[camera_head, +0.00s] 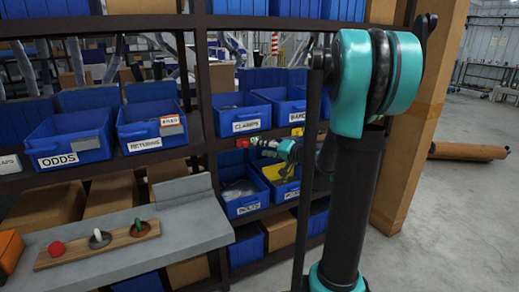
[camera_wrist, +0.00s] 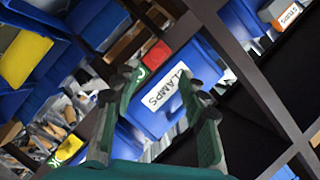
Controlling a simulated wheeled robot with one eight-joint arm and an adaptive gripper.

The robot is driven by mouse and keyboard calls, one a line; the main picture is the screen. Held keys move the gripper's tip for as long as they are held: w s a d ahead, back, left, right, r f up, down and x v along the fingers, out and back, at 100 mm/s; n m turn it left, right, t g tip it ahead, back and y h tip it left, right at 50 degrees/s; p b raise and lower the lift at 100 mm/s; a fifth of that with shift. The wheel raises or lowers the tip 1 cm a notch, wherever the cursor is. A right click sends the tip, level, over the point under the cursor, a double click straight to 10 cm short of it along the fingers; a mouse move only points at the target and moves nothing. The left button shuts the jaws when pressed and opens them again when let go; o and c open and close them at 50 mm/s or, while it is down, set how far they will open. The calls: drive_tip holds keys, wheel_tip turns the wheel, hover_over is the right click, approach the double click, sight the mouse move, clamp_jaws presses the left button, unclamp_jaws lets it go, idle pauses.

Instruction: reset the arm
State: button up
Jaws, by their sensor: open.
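My arm, teal and black, rises at the right of the head view and reaches back to the shelf. My gripper (camera_head: 256,143) is small there, in front of the shelf between the CLAMPS bin (camera_head: 246,114) and the BOLTS bin (camera_head: 242,197). In the wrist view my gripper (camera_wrist: 158,95) has its two fingers spread apart with nothing between them. The blue CLAMPS bin (camera_wrist: 165,88) shows beyond the fingers. A small red block (camera_wrist: 157,55) shows just past the left fingertip; whether they touch is unclear.
Blue bins labelled ODDS (camera_head: 70,140) and RETURNS (camera_head: 153,127) stand on the left shelf. A grey ledge (camera_head: 190,225) holds a wooden board (camera_head: 75,253) with pegs. A cardboard-coloured post (camera_head: 415,120) stands right of my arm. Open floor (camera_head: 460,220) lies at the right.

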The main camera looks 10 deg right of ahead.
drive_tip(key=s+a+f+n+g+h, duration=0.2)
drive_tip(key=s+f+g, duration=0.1)
drive_tip(key=s+f, duration=0.4)
drive_tip(key=s+a+f+n+g+h, duration=0.15)
drive_tip(key=s+f, duration=0.25)
drive_tip(key=s, duration=0.5)
drive_tip(key=s+d+f+g+h, duration=0.2)
drive_tip(key=s+d+f+h, duration=0.1)
drive_tip(key=s, duration=0.4)
drive_tip(key=s+d+f+g+h, duration=0.1)
drive_tip(key=s+d+f+h, duration=0.2)
drive_tip(key=s, duration=0.4)
wheel_tip(320, 180, down, 2)
drive_tip(key=shift+s+d+f+n+g, duration=0.1)
drive_tip(key=shift+s+d+n+g, duration=0.25)
drive_tip(key=shift+d, duration=0.25)
drive_tip(key=shift+w, duration=0.1)
